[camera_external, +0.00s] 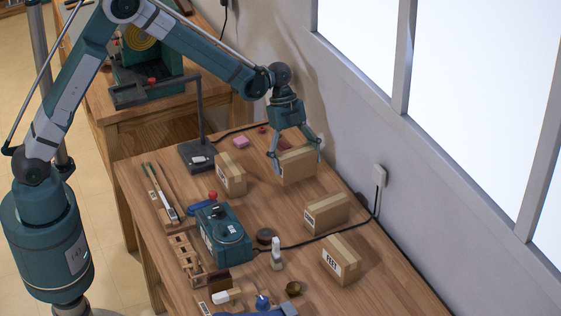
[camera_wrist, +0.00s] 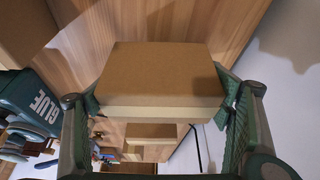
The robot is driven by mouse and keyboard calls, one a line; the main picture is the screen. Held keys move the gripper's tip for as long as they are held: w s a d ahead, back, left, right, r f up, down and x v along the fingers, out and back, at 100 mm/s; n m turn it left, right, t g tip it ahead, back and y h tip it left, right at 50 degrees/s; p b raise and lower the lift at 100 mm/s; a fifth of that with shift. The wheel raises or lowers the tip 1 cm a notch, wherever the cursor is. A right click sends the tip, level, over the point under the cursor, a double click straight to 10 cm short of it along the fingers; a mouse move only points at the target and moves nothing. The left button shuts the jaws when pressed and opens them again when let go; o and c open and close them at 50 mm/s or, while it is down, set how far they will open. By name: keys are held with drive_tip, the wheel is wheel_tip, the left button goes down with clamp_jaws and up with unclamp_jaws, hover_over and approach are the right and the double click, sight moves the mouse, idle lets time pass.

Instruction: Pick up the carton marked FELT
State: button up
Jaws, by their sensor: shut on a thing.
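The carton marked FELT (camera_external: 340,260) stands on the bench at the lower right in the external view, its white label facing the front left. Nothing touches it. My gripper (camera_external: 294,158) is well away from it, at the far end of the bench by the wall. It is shut on a different brown carton (camera_external: 299,167), with a finger on each side. In the wrist view this held carton (camera_wrist: 160,75) fills the middle between the fingers. No lettering shows on it. I cannot tell whether it is clear of the bench top.
Another carton (camera_external: 327,213) stands between the held one and the FELT carton; one more (camera_external: 230,173) stands to the left. A teal glue machine (camera_external: 222,235) and a small bottle (camera_external: 276,254) are left of the FELT carton. A black cable crosses the bench (camera_external: 390,285).

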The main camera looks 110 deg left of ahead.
sight(297, 155)
wheel_tip(297, 155, up, 7)
drive_tip(key=shift+f+p, duration=0.2)
drive_tip(key=shift+p, duration=0.1)
drive_tip(key=shift+s, duration=0.1)
idle(0.5)
